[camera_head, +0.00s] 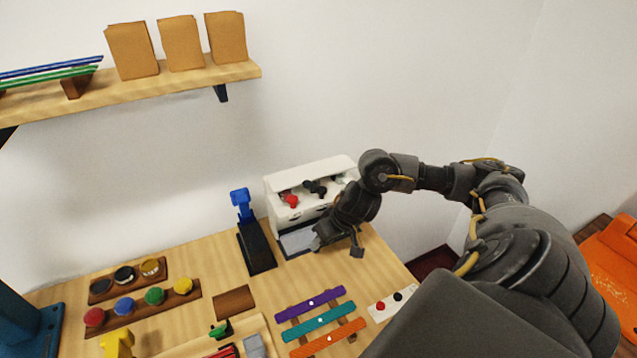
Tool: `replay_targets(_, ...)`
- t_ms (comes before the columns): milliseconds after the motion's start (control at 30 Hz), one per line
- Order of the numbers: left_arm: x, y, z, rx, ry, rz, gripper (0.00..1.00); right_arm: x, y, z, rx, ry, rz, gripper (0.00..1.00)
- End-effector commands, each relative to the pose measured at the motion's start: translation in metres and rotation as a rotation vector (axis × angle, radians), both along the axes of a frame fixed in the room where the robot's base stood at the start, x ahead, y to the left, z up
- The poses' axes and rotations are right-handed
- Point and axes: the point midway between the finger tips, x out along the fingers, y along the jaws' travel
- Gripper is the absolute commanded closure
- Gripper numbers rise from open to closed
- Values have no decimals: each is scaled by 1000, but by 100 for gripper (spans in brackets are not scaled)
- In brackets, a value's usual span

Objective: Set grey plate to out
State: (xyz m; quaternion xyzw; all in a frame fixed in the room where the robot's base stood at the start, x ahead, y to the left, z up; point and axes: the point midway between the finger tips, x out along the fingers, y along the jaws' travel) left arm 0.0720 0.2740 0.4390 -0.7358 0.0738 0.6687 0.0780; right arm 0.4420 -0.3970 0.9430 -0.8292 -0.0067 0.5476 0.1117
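The grey plate (297,241) is a flat, light grey piece at the foot of the white machine (284,217), showing in front of its lower face. Its right part is hidden behind my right gripper (338,246). The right gripper points down at the plate's right side, with its fingers apart. I cannot tell whether a finger touches the plate. My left gripper is not in view.
A black stand with a blue top (241,205) is close left of the machine. Purple, teal and orange bars (320,320) lie in front, beside a white panel with red and black buttons (391,302). Coloured knobs (154,296) stand left. A shelf (180,87) hangs above.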

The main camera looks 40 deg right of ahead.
Motion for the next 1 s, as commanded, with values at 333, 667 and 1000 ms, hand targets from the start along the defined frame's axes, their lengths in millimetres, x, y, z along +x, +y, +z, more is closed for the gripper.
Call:
replay_targets(333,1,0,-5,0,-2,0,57,16,6,-37,-1,1,2,57)
replay_targets(667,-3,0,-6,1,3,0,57,18,6,-39,-1,0,3,58)
replay_targets(1000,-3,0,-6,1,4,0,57,17,6,-39,-1,0,3,100)
